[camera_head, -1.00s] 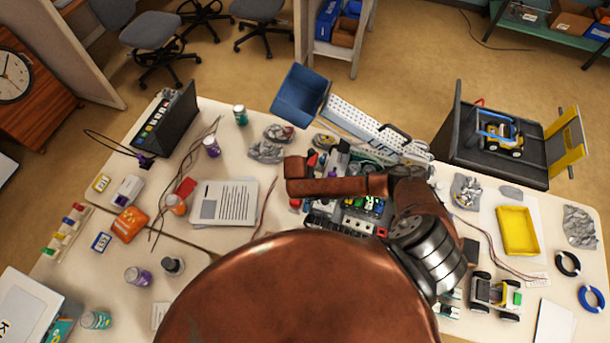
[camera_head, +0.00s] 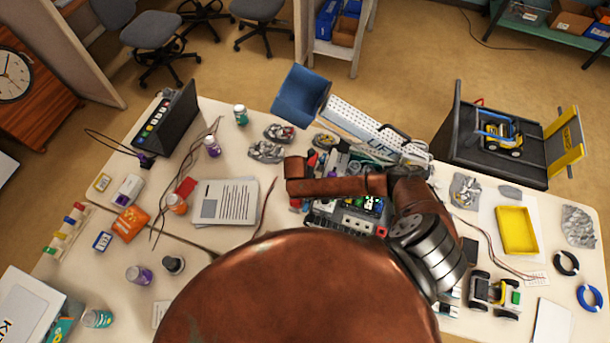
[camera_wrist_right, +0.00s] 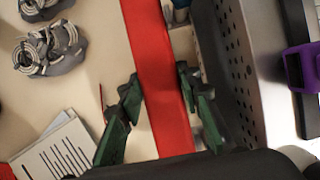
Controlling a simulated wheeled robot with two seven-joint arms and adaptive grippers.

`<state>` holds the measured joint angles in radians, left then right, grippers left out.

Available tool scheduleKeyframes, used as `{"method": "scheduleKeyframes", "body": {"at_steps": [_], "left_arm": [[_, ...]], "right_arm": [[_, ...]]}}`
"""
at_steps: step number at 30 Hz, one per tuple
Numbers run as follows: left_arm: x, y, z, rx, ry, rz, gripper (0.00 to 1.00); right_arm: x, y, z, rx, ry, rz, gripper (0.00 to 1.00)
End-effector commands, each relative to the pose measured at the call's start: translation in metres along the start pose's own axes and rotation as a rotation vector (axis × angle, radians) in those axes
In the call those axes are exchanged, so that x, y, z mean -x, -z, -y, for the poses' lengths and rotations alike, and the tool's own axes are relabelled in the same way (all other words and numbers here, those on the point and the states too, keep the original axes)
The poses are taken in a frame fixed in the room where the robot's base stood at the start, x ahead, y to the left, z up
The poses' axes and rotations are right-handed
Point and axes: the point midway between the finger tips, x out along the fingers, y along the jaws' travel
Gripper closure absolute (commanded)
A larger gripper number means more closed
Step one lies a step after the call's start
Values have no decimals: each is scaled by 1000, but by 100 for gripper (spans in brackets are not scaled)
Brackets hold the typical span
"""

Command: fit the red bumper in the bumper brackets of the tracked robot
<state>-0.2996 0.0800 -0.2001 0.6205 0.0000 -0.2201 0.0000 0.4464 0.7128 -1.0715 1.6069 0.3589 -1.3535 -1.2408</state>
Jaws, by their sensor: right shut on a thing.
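The red bumper (camera_wrist_right: 160,75) is a long flat red bar. It runs from top to bottom through the right wrist view, between the green fingers of my right gripper (camera_wrist_right: 160,106), which is shut on it. A grey perforated metal wall (camera_wrist_right: 238,75), seemingly the side of the tracked robot, stands just right of the bumper, with a gap at the fingers. In the head view the tracked robot (camera_head: 345,222) sits mid-table, partly hidden by my copper right arm. My right gripper is hidden there. The bumper brackets cannot be made out. My left gripper is not in view.
A blue bin (camera_head: 300,95) and a white perforated board (camera_head: 365,128) stand behind the tracked robot. Papers (camera_head: 225,203) and grey bundles (camera_head: 266,152) lie to its left. A yellow tray (camera_head: 517,230) and a small wheeled robot (camera_head: 494,294) lie to the right.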

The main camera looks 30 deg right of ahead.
Motion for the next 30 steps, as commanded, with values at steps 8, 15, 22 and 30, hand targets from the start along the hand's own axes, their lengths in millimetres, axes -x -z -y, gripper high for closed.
{"method": "scheduleKeyframes", "body": {"at_steps": [8, 15, 22, 30], "left_arm": [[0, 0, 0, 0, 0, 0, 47], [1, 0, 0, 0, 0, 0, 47], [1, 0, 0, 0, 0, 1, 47], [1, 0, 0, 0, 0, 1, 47]], "right_arm": [[-1, 0, 0, 0, -1, 0, 100], [-5, 2, -1, 0, -1, 0, 100], [-7, 3, 0, 0, -1, 1, 100], [-8, 3, 0, 0, -1, 1, 100]]}}
